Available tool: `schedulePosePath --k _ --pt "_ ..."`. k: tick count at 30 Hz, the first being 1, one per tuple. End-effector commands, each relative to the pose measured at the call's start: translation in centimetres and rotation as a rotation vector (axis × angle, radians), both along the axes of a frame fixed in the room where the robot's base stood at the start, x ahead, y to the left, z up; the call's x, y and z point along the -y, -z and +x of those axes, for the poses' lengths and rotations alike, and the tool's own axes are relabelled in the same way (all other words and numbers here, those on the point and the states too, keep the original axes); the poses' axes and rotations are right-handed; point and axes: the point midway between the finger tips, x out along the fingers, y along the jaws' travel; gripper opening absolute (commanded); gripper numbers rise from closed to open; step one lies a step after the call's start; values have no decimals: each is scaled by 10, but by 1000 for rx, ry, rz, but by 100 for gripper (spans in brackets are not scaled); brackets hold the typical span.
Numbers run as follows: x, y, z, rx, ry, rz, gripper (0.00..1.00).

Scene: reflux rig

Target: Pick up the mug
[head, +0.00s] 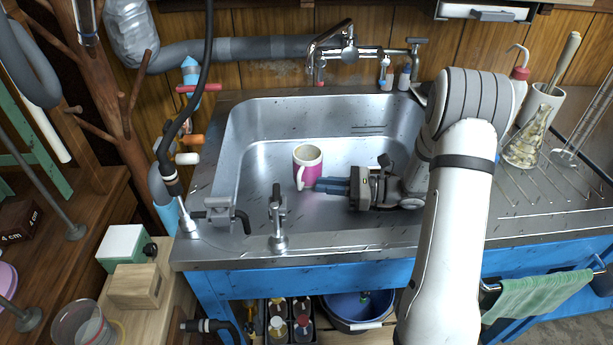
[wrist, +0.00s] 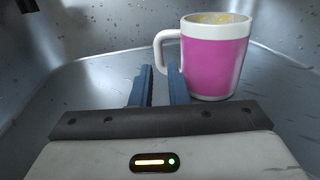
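The mug (head: 307,164) is magenta with a white rim and white handle, and stands upright in the steel sink. In the wrist view the mug (wrist: 214,62) is right of centre, with its handle (wrist: 160,50) on the left and yellowish stains inside the rim. My gripper (head: 322,185) is low in the sink, just right of the mug in the head view, its blue fingers pointing at it. In the wrist view my gripper (wrist: 159,70) has a narrow gap between its fingers. The right fingertip overlaps the mug's lower left side near the handle. I cannot tell whether they touch.
The sink (head: 262,205) has raised walls around the mug and gripper. A faucet (head: 348,50) stands at the back, and small taps (head: 278,230) stand on the front rim. A flask (head: 524,145) stands on the drainboard at right. The rest of the basin floor looks clear.

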Motion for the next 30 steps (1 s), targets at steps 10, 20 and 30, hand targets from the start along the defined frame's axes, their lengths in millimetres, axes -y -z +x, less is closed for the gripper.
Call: schedulePosePath --k 10,20,30 --pt "-49 1 8 2 -6 -1 14" --pt "-68 -2 12 1 -1 -1 14" --pt "-67 -2 12 1 -1 -1 0"
